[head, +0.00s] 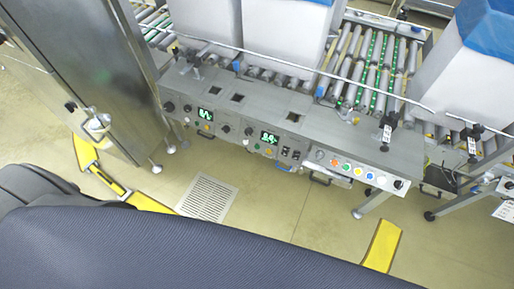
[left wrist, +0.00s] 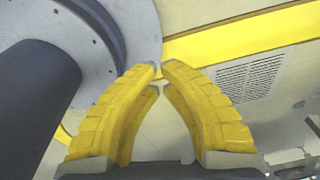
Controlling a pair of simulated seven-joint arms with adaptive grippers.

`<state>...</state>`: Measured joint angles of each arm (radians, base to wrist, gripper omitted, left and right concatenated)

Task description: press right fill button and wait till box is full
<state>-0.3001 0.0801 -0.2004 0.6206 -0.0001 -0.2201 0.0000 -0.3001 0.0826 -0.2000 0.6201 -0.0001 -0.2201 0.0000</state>
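The control panel (head: 235,118) runs along the front of the conveyor in the head view. It carries knobs, two lit green displays and, at its right end, a row of coloured buttons (head: 358,171). Labels are too small to read, so I cannot tell which is the right fill button. A white box with a blue top (head: 462,75) stands at the right; its inside and fill level are hidden. My left gripper (left wrist: 159,69) shows only in the left wrist view, its yellow fingertips almost together with nothing between them, over the floor. My right gripper is not in view.
More white boxes (head: 283,38) stand on the roller conveyor (head: 368,62). A metal cabinet (head: 95,60) stands at the left. A floor grate (head: 208,197) and yellow floor markings (head: 383,246) lie before the panel. The floor there is clear.

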